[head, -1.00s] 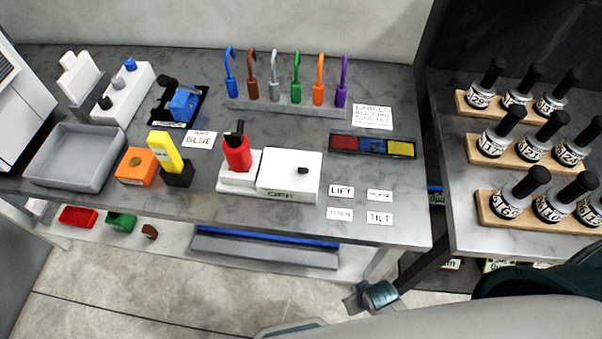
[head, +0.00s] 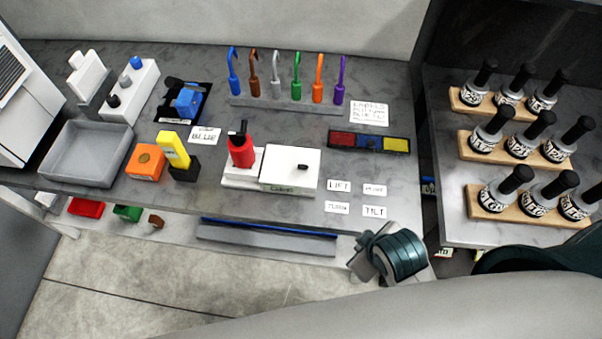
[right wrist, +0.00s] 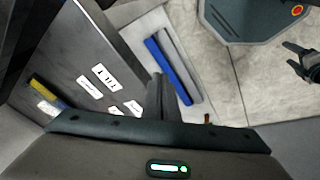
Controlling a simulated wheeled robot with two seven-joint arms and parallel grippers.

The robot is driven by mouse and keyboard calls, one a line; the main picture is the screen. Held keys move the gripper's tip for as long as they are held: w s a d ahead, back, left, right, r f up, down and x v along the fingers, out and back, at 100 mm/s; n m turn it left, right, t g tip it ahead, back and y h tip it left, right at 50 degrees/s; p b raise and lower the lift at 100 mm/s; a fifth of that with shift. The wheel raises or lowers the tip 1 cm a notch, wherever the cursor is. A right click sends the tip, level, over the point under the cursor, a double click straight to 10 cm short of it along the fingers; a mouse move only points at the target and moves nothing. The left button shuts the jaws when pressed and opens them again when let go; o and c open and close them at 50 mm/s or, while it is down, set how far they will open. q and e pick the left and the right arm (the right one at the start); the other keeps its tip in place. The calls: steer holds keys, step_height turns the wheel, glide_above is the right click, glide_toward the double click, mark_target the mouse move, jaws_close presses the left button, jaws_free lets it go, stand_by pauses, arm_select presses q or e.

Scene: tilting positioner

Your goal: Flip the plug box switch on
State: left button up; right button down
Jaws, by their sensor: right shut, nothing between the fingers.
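A red plug-like piece with a black top (head: 241,152) stands upright at the box's left side. My right gripper (head: 360,256) is shut and empty, low in front of the bench's front edge, to the right of and nearer than the box. In the right wrist view its dark fingers (right wrist: 164,97) show. My left gripper is not in the head view.
Labels LIFT (head: 339,186) and TILT (head: 375,211) lie right of the box. A tri-colour tray (head: 369,141) and a rack of hooks (head: 285,105) stand behind. A yellow tool (head: 174,150) stands to the left. Bottles on wooden racks (head: 530,205) fill the right-hand table.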

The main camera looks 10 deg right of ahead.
steer(key=w+a+r+n+t+h, duration=0.1)
steer(key=w+a+r+n, duration=0.45)
steer(key=n, duration=0.65)
steer(key=n+t+h, duration=0.2)
steer(key=n+t, duration=0.1)
steer(key=n, duration=1.1)
glide_toward(303, 166)
steer(key=shift+s+a+f, duration=0.1)
steer(key=shift+s+a, duration=0.2)
steer(key=shift+s, duration=0.55)
steer(key=shift+s+a, duration=0.3)
steer(key=shift+s, duration=0.55)
steer(key=shift+w+f, duration=0.1)
steer(key=p+x, duration=0.1)
steer(key=x, duration=0.8)
steer(key=shift+w+d+f+p, duration=0.1)
steer(key=shift+w+p, duration=0.3)
steer(key=shift+w, duration=0.1)
